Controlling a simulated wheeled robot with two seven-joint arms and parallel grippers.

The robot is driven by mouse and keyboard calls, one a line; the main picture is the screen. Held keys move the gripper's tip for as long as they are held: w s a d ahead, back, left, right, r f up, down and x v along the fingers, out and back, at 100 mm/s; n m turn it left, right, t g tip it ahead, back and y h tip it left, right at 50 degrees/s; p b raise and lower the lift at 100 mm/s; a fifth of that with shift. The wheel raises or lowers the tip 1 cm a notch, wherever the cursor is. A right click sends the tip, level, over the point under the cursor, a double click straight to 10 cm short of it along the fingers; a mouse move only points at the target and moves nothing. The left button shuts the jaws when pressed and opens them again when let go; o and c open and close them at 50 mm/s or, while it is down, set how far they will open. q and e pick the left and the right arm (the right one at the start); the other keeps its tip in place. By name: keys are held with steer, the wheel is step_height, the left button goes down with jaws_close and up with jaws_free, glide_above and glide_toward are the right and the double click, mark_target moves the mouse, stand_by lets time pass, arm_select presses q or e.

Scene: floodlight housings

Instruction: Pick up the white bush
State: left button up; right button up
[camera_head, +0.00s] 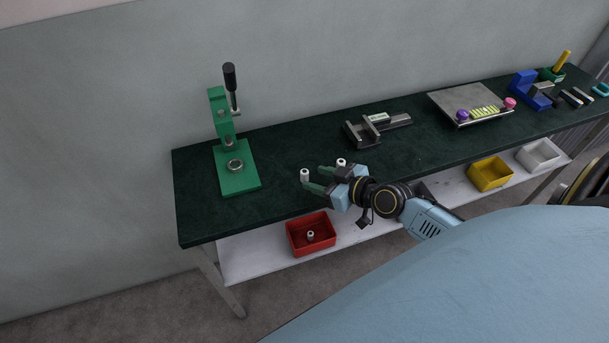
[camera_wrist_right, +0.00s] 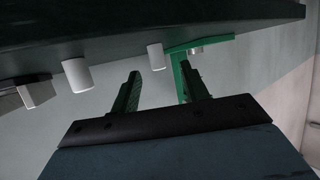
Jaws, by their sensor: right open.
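A small white bush (camera_head: 304,175) with a dark hole in its top stands upright on the dark green bench top. A second white bush (camera_head: 341,162) stands to its right, beside my right gripper. My right gripper (camera_head: 316,179) is open and empty, its green fingers pointing left at the first bush, which is just off the fingertips. In the right wrist view, which shows the bench upside down, one bush (camera_wrist_right: 155,57) appears between and beyond the fingers (camera_wrist_right: 158,80). The other bush (camera_wrist_right: 76,75) is outside them at left. My left gripper is not in view.
A green lever press (camera_head: 238,170) stands at the bench's left. A grey vise (camera_head: 366,131) is behind the gripper. A tray (camera_head: 465,98) and blue fixture are further right.

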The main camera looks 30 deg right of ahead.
mark_target(304, 174)
steer(key=shift+x, duration=2.85)
steer(key=shift+d, duration=0.15)
jaws_close()
